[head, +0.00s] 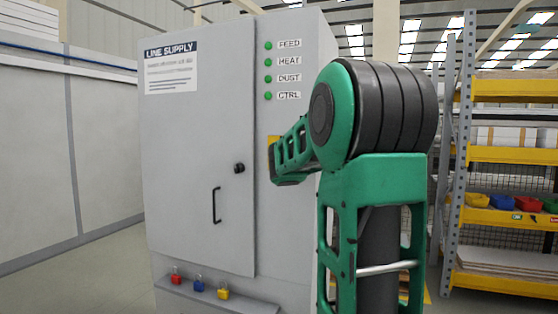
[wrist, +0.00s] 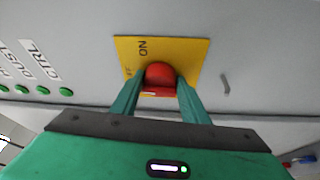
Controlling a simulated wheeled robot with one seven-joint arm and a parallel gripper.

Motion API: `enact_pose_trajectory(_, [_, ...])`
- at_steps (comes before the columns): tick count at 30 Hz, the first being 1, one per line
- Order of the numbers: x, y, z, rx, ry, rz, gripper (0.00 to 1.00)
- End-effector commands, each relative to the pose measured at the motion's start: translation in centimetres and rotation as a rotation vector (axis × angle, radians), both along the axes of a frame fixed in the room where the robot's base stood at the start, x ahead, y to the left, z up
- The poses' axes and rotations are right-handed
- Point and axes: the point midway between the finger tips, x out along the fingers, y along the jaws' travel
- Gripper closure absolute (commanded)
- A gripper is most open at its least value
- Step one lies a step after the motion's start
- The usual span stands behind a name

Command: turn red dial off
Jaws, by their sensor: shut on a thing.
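The red dial (wrist: 160,76) sits on a yellow plate (wrist: 188,50) on the grey cabinet's face in the wrist view. The word ON shows on the plate beyond the dial; a second label at the left is partly covered. My gripper (wrist: 160,86) has one green finger on each side of the dial and is shut on it. In the head view my green arm hides the dial, and only a sliver of the yellow plate (head: 272,152) shows. The gripper's fingertips are hidden there.
The grey LINE SUPPLY cabinet (head: 200,130) has several lit green lamps (head: 268,62) and a black door handle (head: 216,205). Red, blue and yellow padlocks (head: 198,285) are on its lower ledge. Shelving (head: 500,156) stands at the right.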

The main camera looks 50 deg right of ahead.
Motion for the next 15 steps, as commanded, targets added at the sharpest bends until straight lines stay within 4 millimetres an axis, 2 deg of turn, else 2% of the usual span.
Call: enact_pose_trajectory(15, [0.31, 0.30, 0.02, -0.052, 0.132, 0.007, 0.81])
